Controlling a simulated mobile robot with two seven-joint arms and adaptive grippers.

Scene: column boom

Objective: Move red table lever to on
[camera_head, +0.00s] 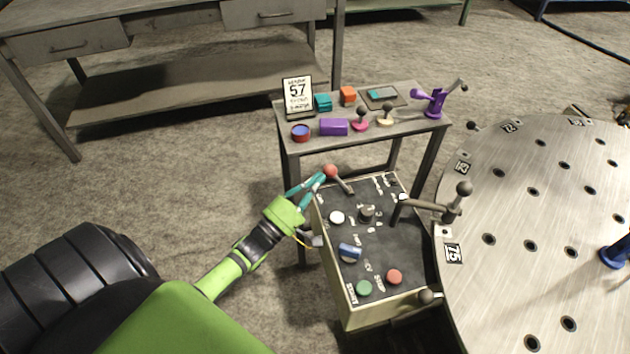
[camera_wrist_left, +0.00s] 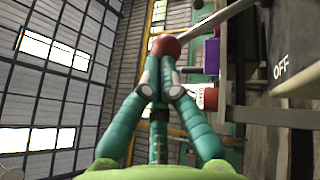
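The red lever has a round red knob (camera_head: 330,171) on a grey shaft at the far left corner of the dark-topped control box (camera_head: 378,245). The shaft leans to the upper left in the head view. In the left wrist view the red knob (camera_wrist_left: 166,45) sits just past my fingertips, and the shaft runs up to the right. My left gripper (camera_head: 319,181) has teal fingers that converge at the knob; it also shows in the left wrist view (camera_wrist_left: 160,85). The tips are close together; whether they grip the knob is unclear. An "OFF" label (camera_wrist_left: 281,66) shows on the panel.
The panel also holds a white knob (camera_head: 336,217), a blue switch (camera_head: 350,252), a green button (camera_head: 364,287) and a red button (camera_head: 394,276). A small table (camera_head: 400,128) with several objects stands behind. A round metal table (camera_head: 545,220) is at right.

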